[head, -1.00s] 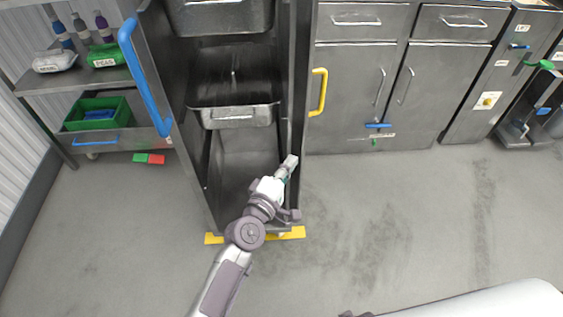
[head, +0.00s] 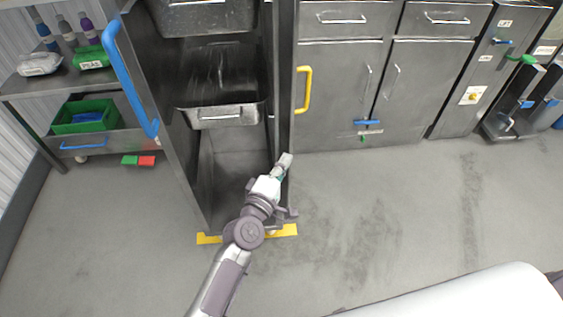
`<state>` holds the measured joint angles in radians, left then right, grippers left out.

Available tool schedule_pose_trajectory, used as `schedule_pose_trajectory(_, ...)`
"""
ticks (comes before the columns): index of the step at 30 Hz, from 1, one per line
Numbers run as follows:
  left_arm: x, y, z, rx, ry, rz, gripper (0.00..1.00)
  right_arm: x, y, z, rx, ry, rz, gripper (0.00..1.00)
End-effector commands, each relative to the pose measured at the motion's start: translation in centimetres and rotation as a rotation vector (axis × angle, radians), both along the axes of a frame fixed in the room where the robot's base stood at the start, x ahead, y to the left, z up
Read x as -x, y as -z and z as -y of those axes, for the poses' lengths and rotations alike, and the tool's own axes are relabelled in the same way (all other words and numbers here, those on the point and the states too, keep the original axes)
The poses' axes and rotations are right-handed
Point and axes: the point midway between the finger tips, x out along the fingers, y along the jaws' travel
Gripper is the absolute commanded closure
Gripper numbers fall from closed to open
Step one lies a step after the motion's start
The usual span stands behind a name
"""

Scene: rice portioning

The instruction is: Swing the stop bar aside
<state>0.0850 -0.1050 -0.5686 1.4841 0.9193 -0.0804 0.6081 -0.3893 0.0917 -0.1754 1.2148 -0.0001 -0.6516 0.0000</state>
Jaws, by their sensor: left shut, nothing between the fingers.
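A tall grey metal rack holds the pans, and a dark vertical bar (head: 284,90) runs down its front right edge. I take this for the stop bar, but cannot be sure. My left gripper (head: 284,162) is shut and empty at the lower part of that right edge. Its fingertips overlap the bar in the picture; whether they touch it I cannot tell. My left wrist hides the rack's lower right corner. My right gripper is out of view.
A metal pan (head: 222,115) sits in the rack. A blue handle (head: 130,80) is on its left, a yellow handle (head: 303,90) on its right. Yellow floor marking (head: 208,239) lies at its foot. A shelf (head: 20,88) stands left. Floor (head: 400,215) to the right is clear.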

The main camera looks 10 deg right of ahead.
Motion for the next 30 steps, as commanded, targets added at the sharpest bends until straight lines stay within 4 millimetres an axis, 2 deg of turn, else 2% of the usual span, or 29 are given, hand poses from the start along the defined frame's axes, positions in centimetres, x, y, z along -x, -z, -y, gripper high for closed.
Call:
schedule_pose_trajectory(1, 0.3, -0.8, 1.2, 0.009, 0.024, 0.005, 1.0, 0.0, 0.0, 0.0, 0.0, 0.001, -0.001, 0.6)
schedule_pose_trajectory(11, 0.7, -0.8, 0.9, 0.009, 0.023, 0.007, 1.0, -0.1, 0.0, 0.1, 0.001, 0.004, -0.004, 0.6)
schedule_pose_trajectory(14, 1.7, -0.7, 0.0, 0.009, 0.021, 0.006, 1.0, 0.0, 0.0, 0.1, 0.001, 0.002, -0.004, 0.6)
schedule_pose_trajectory(24, 7.1, -0.2, -5.3, 0.005, 0.005, 0.004, 1.0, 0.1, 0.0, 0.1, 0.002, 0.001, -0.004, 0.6)
schedule_pose_trajectory(30, 9.3, -0.2, -7.3, 0.006, -0.001, 0.005, 1.0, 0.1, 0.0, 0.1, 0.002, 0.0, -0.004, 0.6)
